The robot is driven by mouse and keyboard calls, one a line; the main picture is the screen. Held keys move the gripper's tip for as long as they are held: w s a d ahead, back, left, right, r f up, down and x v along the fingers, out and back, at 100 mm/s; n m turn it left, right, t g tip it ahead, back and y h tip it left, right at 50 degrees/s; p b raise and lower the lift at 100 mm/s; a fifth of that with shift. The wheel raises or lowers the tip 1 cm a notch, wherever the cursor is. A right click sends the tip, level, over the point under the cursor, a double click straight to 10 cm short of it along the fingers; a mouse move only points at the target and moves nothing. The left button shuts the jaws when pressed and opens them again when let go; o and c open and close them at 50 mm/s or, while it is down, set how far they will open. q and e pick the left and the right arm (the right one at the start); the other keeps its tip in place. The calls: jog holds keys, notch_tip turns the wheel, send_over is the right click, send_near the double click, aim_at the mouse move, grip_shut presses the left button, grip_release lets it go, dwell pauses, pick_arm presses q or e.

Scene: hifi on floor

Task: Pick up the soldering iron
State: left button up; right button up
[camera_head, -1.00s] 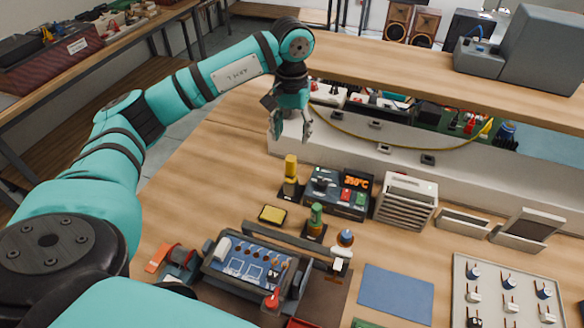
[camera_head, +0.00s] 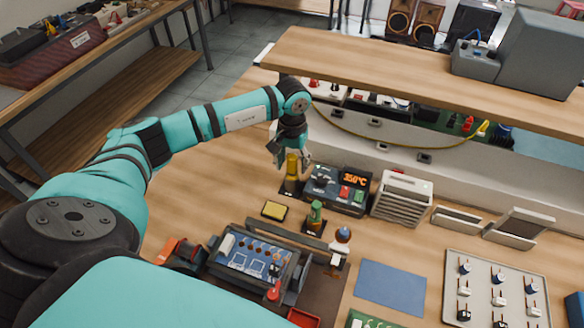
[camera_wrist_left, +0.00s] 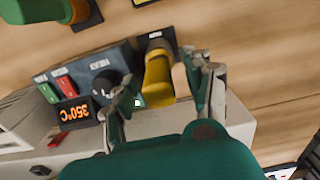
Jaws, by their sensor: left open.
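A yellow-handled tool (camera_head: 291,172), apparently the soldering iron, stands upright in a dark stand left of the soldering station (camera_head: 341,201) with its orange 350°C display. My left gripper (camera_head: 292,158) is open, pointing down at the top of the yellow handle. In the left wrist view, the yellow handle (camera_wrist_left: 157,76) lies between the two spread fingers (camera_wrist_left: 163,74); I cannot tell whether either touches it. The station (camera_wrist_left: 85,100) is at left there. A green-handled tool (camera_head: 316,212) stands in front of the station. My right gripper is not in view.
A yellow sponge tray (camera_head: 274,210) lies in front of the yellow tool. A board in a clamp frame (camera_head: 250,258) stands nearer. A grey vented box (camera_head: 405,197) is right of the station. A wooden shelf (camera_head: 400,75) overhangs behind. Bare bench lies to the left.

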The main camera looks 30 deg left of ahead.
pick_arm(q)
grip_shut()
jog(key=shift+r, duration=0.15)
jog(key=shift+r, duration=0.35)
notch_tip(320, 180, up, 8)
jog(key=b, duration=0.3)
jog(key=shift+r, duration=0.55)
